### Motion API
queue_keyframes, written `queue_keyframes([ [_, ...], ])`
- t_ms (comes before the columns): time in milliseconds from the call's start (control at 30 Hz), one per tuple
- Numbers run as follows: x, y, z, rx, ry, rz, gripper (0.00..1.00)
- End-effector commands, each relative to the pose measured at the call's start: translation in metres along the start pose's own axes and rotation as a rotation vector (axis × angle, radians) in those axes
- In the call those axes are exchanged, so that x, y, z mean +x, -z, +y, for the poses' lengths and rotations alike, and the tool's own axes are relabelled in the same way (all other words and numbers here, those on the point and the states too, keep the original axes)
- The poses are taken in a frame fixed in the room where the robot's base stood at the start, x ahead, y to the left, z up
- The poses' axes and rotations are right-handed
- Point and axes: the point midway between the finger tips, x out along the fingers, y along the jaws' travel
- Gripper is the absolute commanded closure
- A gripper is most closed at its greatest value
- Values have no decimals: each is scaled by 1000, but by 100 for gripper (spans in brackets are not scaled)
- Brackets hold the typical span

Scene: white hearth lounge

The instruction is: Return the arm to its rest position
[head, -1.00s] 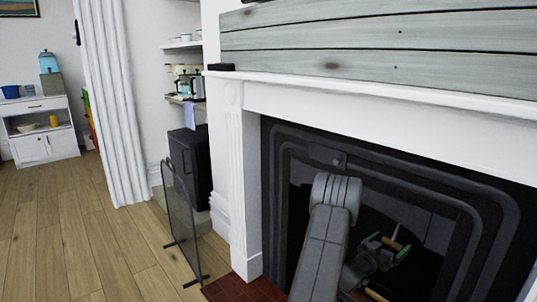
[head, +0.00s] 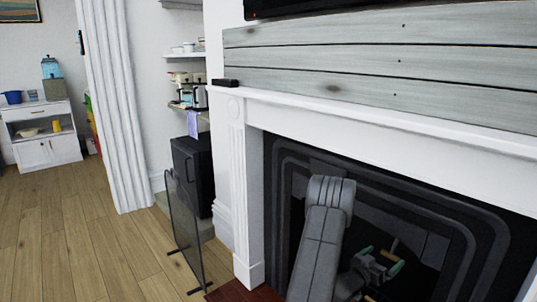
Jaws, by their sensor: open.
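My arm (head: 322,235) rises from the bottom of the head view in front of the dark fireplace, bent at a grey elbow near the top. My gripper (head: 382,262) shows to the right of the arm, low in front of the fireplace opening, with green-tipped fingers. It is open, and I see nothing held between the fingers. A light wooden stick-like piece shows just behind or beside the fingers; I cannot tell whether it touches them.
The white fireplace surround (head: 240,190) and its mantel stand close ahead. A black mesh screen (head: 186,235) stands on the floor to the left. A small black box (head: 225,83) sits on the mantel. Open wooden floor (head: 85,240) lies to the left, with a white cabinet (head: 48,150) beyond.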

Motion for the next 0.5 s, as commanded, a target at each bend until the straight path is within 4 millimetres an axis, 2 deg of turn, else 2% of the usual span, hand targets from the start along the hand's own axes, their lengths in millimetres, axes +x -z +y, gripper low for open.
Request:
queue_keyframes([
  [33, -3, 7, 1, -2, 3, -16, 0],
  [167, -10, 11, 3, -6, 10, -56, 0],
  [500, -78, 10, 1, -9, 15, -62, 0],
])
